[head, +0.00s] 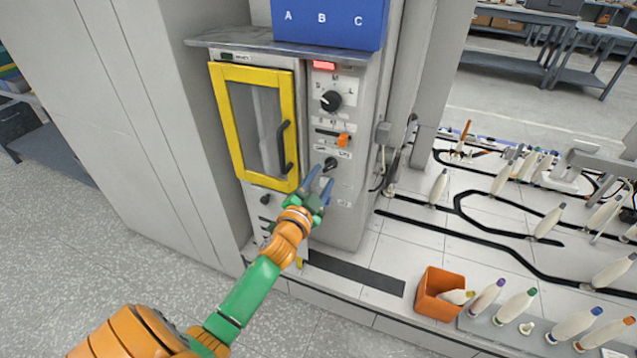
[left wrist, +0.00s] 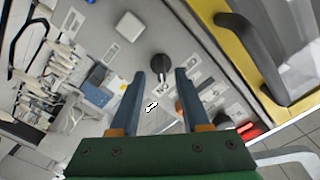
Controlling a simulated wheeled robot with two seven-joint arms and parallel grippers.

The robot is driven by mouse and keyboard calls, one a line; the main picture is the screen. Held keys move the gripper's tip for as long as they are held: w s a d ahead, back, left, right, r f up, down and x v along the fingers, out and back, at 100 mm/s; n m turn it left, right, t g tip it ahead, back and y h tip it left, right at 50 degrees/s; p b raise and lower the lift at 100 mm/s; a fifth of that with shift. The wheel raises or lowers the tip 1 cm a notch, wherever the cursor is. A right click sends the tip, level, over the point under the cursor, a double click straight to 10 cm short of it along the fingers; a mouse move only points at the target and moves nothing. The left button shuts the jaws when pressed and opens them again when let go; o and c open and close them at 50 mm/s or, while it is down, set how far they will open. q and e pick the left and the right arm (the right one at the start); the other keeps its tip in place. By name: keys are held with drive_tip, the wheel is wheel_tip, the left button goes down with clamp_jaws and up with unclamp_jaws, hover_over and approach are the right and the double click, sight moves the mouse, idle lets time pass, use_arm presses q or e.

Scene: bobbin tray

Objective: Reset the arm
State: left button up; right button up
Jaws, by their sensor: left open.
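My left gripper (head: 320,183) is in front of the machine's control panel, just below a black knob (head: 331,164). Its two blue fingers are apart with nothing between them. In the left wrist view the open left gripper (left wrist: 158,85) points at the grey panel, with the black knob (left wrist: 160,67) just beyond the fingertips. I cannot tell whether a fingertip touches the panel. My orange and green left arm reaches in from the lower left of the head view. My right gripper is not in view.
A yellow-framed door (head: 220,115) with a black handle (head: 283,147) is left of the panel. A blue box (head: 330,25) marked A B C sits on top. An orange bin (head: 430,300) and several bobbins stand at the right. The floor at left is clear.

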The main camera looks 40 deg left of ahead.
use_arm(q)
drive_tip(key=v, duration=0.4)
drive_tip(key=shift+s, duration=0.2)
